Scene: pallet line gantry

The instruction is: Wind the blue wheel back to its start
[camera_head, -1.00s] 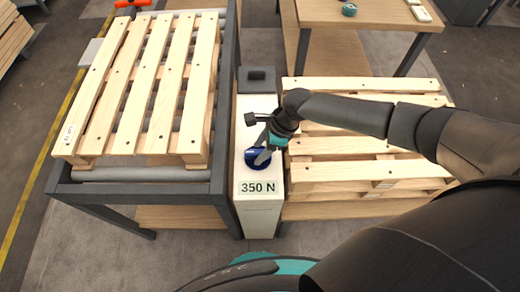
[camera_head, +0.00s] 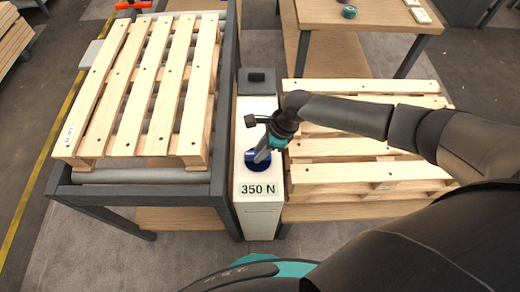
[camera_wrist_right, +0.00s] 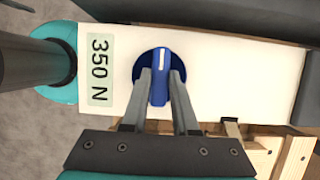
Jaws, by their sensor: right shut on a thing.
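The blue wheel (camera_head: 252,166) sits on top of the narrow white housing (camera_head: 258,217), above its "350 N" label. In the right wrist view the wheel (camera_wrist_right: 160,55) is a round blue disc with a raised grip bar that has a pale mark at its far end. My right gripper (camera_head: 262,154) reaches down to the wheel from above. Its two fingers stand on either side of the bar in the right wrist view (camera_wrist_right: 160,82), shut on it. The fingers hide part of the disc. My left gripper is in neither view.
A wooden pallet (camera_head: 127,148) lies on the roller frame (camera_head: 215,188) left of the housing. More pallets (camera_head: 345,172) are stacked to the right, under my right arm. A dark block (camera_head: 257,82) tops the far end of the housing. A wooden table (camera_head: 375,15) stands behind.

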